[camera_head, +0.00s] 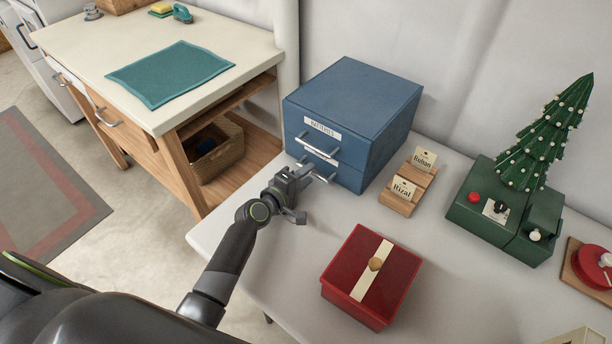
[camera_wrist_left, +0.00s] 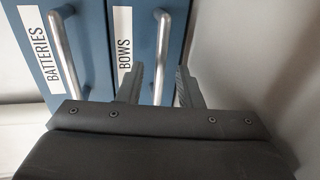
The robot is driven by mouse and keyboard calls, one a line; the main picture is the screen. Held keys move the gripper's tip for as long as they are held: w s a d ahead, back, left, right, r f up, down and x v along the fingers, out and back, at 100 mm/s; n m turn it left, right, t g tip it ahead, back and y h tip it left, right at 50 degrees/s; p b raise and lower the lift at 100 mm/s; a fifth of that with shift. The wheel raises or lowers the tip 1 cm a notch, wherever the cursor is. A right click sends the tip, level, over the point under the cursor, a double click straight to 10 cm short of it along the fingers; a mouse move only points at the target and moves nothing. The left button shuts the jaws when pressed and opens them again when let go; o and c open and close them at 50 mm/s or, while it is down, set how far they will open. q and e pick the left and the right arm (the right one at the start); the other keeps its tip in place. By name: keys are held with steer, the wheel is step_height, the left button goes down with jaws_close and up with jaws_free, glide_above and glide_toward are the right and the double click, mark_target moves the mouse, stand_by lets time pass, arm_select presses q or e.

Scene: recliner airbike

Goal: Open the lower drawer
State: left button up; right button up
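A blue two-drawer cabinet (camera_head: 352,110) stands on the white table with both drawers shut. The lower drawer, labelled BOWS (camera_wrist_left: 126,40), has a silver bar handle (camera_wrist_left: 162,50); part of this handle also shows in the head view beside my gripper. The upper drawer is labelled BATTERIES (camera_wrist_left: 51,50) and has its own bar handle (camera_wrist_left: 66,50). My left gripper (camera_head: 298,190) is at the lower drawer's front. In the wrist view its open fingers (camera_wrist_left: 158,88) are on either side of the lower handle, with gaps visible. My right gripper is out of view.
A wooden card stand (camera_head: 408,190) is right of the cabinet. A red box (camera_head: 372,275) sits near the table's front, and a green box with a small tree (camera_head: 510,215) stands farther right. A wooden bench (camera_head: 160,65) is at left. Bare tabletop lies before the cabinet.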

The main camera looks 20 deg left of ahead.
arm_select(q)
steer(key=shift+w, duration=0.15)
jaws_close()
stand_by(0.4)
